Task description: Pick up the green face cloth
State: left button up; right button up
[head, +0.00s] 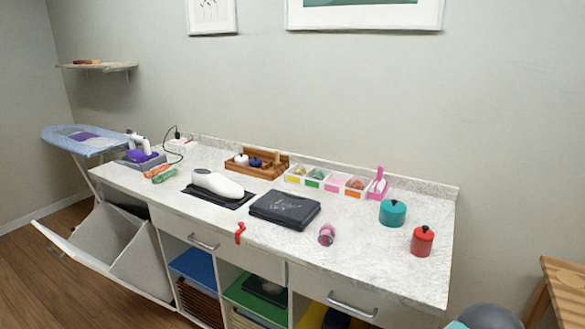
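I cannot clearly make out a green face cloth. Under the counter, the middle open compartment has a flat green surface (240,293) with a dark folded item (267,287) on it; I cannot tell whether the green is cloth or a shelf lining. Stacked edges show below it. The left compartment has a blue surface (193,264) above brown folded layers (199,299). The right one shows yellow (311,316) and a dark item, cut off by the frame. Neither gripper is in view.
A tilted-out hamper (105,240) juts out at left. A wooden table (567,285) stands at right.

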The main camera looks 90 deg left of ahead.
aim_at(161, 177)
jog(key=u, duration=0.2)
jog(key=i, duration=0.3)
jog(key=u, duration=2.75)
jog(key=i, duration=0.25)
jog(key=u, duration=1)
jog(key=k, duration=0.35)
jog(key=u, duration=0.7)
jog(key=i, duration=1.4)
jog(key=z, duration=0.5)
